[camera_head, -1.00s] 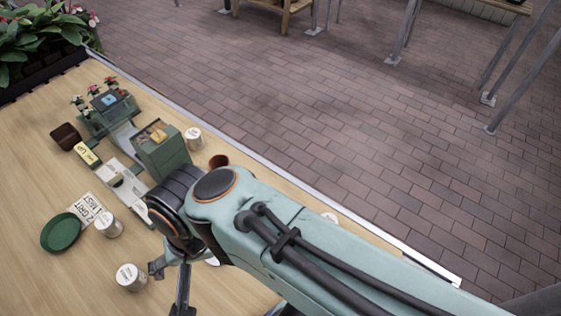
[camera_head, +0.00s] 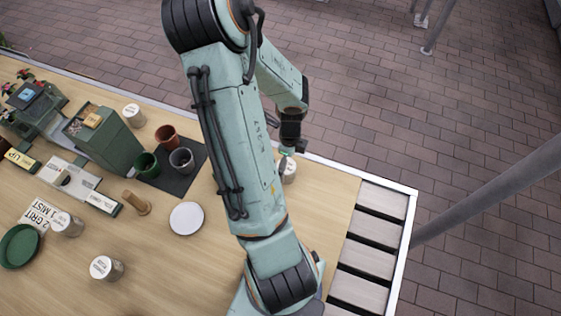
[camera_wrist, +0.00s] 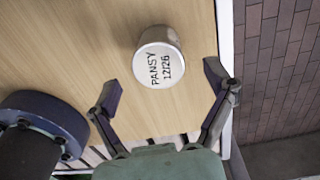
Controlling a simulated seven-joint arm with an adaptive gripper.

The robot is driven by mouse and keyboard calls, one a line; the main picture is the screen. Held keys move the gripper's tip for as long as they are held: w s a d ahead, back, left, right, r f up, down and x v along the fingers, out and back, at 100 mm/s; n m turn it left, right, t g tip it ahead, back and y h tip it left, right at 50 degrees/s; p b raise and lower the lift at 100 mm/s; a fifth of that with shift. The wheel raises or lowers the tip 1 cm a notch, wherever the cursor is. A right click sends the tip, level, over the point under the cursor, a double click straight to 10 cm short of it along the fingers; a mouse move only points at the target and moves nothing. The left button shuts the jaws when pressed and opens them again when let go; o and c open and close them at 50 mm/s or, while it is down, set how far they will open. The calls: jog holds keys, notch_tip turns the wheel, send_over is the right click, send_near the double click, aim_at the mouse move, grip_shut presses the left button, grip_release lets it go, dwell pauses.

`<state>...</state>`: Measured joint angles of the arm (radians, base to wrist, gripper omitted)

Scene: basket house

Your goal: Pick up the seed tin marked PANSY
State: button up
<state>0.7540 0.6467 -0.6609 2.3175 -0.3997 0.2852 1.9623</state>
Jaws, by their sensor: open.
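The seed tin marked PANSY (camera_wrist: 158,66) stands upright on the wooden table, its white lid reading "PANSY 12/26" in the wrist view. In the head view the tin (camera_head: 288,171) is near the table's far right edge, partly behind my gripper. My gripper (camera_wrist: 160,84) is open and empty. Its two fingers spread wide on the near side of the tin, with no contact visible. In the head view my gripper (camera_head: 289,148) hangs over the tin, and its fingertips are hard to make out.
Other lidded tins (camera_head: 106,268) stand at left, one (camera_head: 134,115) near the far edge. Several pots (camera_head: 181,160) sit on a dark mat. A white disc (camera_head: 187,218) and a wooden peg (camera_head: 136,202) lie mid-table. Slats (camera_head: 370,230) border the right end.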

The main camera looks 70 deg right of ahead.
aim_at(288, 166)
jog(key=shift+f, duration=2)
jog(key=c, duration=1.2)
jog(key=shift+r, duration=0.1)
jog(key=shift+c, duration=0.2)
